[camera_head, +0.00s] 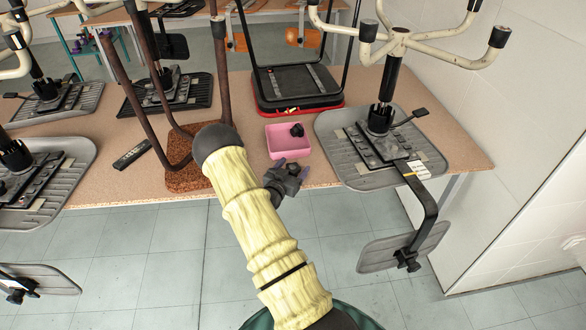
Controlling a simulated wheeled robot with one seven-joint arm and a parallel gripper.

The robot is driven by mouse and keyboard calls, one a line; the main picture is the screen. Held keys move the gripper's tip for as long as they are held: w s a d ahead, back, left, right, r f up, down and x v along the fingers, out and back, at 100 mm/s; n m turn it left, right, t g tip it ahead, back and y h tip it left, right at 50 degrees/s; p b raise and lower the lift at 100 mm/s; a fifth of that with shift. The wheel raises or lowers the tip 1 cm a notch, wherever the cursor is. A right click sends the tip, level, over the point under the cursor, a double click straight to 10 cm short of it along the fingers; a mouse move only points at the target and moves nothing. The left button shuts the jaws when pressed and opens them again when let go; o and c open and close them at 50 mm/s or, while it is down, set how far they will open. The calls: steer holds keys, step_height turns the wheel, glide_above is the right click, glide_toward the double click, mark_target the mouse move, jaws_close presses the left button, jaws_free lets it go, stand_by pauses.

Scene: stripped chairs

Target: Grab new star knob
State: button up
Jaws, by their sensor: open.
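A pink tray (287,153) sits on the tabletop near its front edge. A small black star knob (297,130) lies in it toward its right back side, apart from my gripper. My gripper (291,168) is at the end of my yellow-sleeved arm, just in front of the tray at the table's front edge. Its fingers are open, and nothing is clearly visible between them. My gripper's height relative to the tray is hard to tell.
An upturned grey chair (350,180) stands right of the tray, its backrest (375,254) hanging over the edge. A black-and-red seat (297,88) lies behind the tray. A brown-legged stool (187,178) stands to the left. The tabletop (238,103) has bare patches.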

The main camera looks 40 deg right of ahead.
steer(key=shift+x, duration=0.95)
steer(key=c, duration=1.1)
steer(key=shift+r, duration=0.1)
steer(key=shift+r, duration=0.55)
steer(key=v, duration=0.6)
steer(key=b+v, duration=0.1)
steer(key=v, duration=0.5)
steer(key=b+v, duration=0.1)
steer(key=v, duration=0.5)
steer(key=shift+f, duration=0.3)
steer(key=shift+a, duration=0.1)
